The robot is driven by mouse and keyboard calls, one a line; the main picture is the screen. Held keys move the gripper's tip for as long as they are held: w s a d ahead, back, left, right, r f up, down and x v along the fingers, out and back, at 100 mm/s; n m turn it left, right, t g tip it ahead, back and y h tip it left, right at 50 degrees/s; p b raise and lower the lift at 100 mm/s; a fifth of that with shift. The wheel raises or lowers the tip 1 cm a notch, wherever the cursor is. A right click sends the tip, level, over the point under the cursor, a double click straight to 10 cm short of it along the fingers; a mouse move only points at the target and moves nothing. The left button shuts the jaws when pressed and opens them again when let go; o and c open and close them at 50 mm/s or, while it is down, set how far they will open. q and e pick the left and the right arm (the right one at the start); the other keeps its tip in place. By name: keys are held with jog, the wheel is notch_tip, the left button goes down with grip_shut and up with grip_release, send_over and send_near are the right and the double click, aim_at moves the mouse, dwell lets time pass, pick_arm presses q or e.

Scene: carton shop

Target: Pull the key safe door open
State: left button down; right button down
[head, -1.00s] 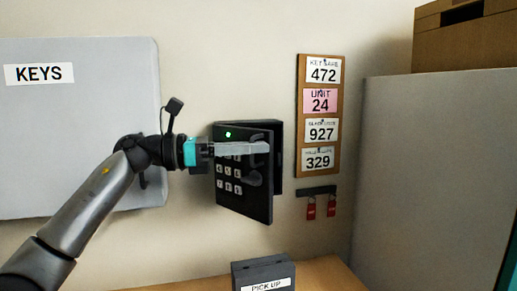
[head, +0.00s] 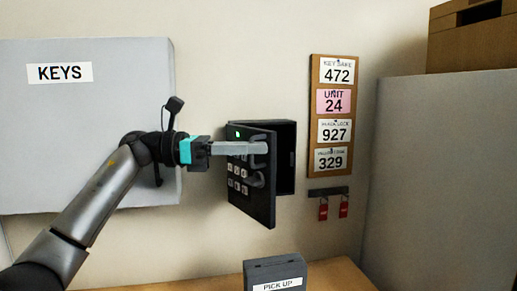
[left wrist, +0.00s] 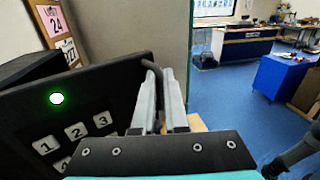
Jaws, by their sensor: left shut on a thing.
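The black key safe (head: 287,155) is on the wall in the middle of the head view. Its door (head: 262,208) has white number keys and a lit green light, and stands partly open, swung out toward me on the left. My left gripper (head: 262,148) is shut on the door's dark handle (head: 257,179). In the left wrist view, the fingers (left wrist: 163,85) close around the handle (left wrist: 149,64) at the edge of the door (left wrist: 103,82). The inside of the safe is mostly hidden by the door.
A grey KEYS cabinet (head: 85,130) is left of the safe. A board with number cards (head: 333,101) and red key tags (head: 323,209) hang right of it. A dark PICK UP box (head: 275,271) stands below on a wooden surface (head: 335,275). A grey cabinet (head: 440,170) is at right.

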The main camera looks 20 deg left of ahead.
pick_arm(q)
jog(key=shift+a+f, duration=0.3)
jog(key=shift+a, duration=0.05)
jog(key=c, duration=1.3)
grip_release()
jog(key=shift+s, duration=0.15)
jog(key=shift+o, duration=0.3)
jog(key=shift+r, duration=0.1)
jog(key=shift+a, duration=0.1)
